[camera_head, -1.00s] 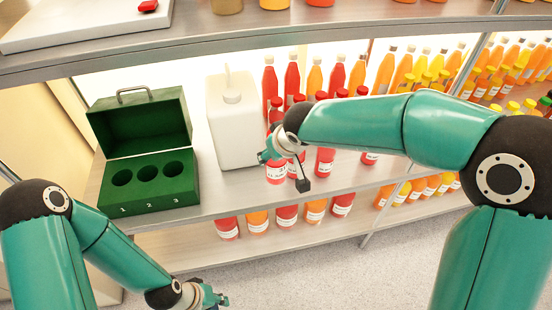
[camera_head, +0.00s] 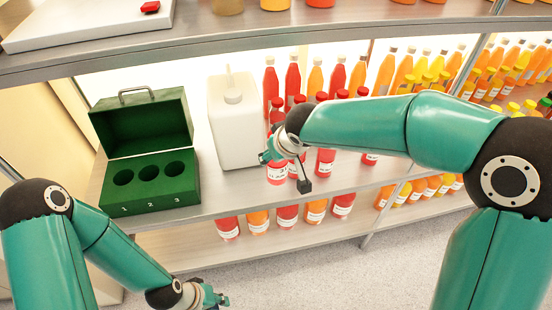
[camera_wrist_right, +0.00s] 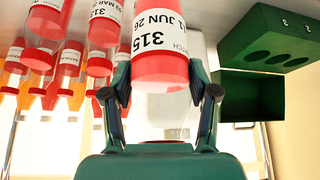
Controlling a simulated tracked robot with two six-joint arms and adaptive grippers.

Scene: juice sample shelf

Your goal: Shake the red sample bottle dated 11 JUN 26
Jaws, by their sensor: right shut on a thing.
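My right gripper (camera_head: 284,164) is shut on a red sample bottle (camera_head: 276,174) at the front of the middle shelf. In the right wrist view, my right gripper (camera_wrist_right: 160,92) has a finger on each side of this bottle (camera_wrist_right: 163,68). I cannot tell whether the bottle touches the shelf. My left gripper (camera_head: 214,298) is low at the bottom edge, away from the shelf and empty; its opening is unclear.
A green box (camera_head: 150,205) with an open lid and three empty numbered holes stands at the left. A white jug (camera_head: 236,135) stands between it and the bottles. Several red and orange bottles (camera_head: 325,160) stand close behind and right. An upper shelf (camera_head: 200,45) overhangs.

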